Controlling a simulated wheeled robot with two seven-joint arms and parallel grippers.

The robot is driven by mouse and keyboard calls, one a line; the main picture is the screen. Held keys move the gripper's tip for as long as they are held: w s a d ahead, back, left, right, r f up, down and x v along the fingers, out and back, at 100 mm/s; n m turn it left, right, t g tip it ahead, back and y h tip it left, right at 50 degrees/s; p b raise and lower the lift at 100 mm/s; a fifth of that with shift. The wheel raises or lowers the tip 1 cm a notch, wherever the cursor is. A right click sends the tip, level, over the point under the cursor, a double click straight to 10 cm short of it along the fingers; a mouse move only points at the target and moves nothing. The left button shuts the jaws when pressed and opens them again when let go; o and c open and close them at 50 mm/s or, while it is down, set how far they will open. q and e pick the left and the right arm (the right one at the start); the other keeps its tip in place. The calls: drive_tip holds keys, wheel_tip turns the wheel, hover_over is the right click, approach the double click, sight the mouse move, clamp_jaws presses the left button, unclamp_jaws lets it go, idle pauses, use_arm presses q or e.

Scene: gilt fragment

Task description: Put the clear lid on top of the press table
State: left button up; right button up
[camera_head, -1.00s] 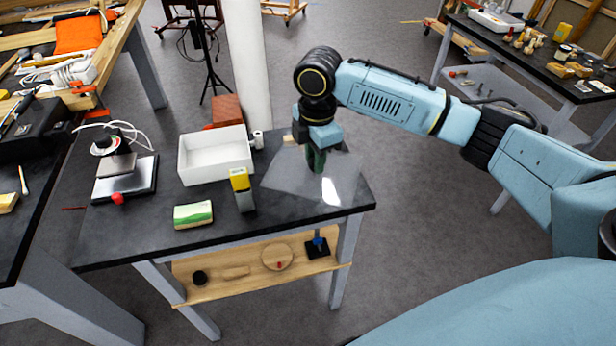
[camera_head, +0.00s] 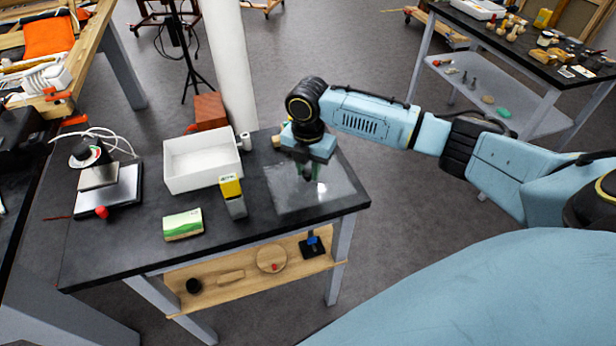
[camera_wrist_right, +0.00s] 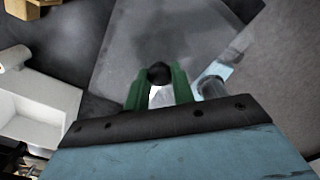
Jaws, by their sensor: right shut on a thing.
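The clear lid (camera_head: 335,190) is a flat see-through sheet over the right end of the dark-topped table (camera_head: 140,238). I cannot tell whether it rests on the top or is just above it. My right gripper (camera_head: 309,172) points down at the lid's middle. In the right wrist view the green fingers of my right gripper (camera_wrist_right: 160,90) are shut on a dark round knob (camera_wrist_right: 159,74) on the clear lid (camera_wrist_right: 150,35). My left gripper is not in view.
A white open box (camera_head: 203,160), a yellow and grey item (camera_head: 232,195) and a green and white block (camera_head: 183,224) stand left of the lid. A device with a red knob (camera_head: 102,212) is at the table's left end. A white roll (camera_head: 246,141) stands beside the box.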

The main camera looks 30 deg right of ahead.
sight(308, 172)
drive_tip(key=shift+f, duration=1.55)
drive_tip(key=shift+f, duration=0.2)
drive_tip(key=o, duration=1)
wheel_tip(308, 172, up, 12)
drive_tip(key=shift+r+p, duration=0.2)
drive_tip(key=shift+p, duration=0.2)
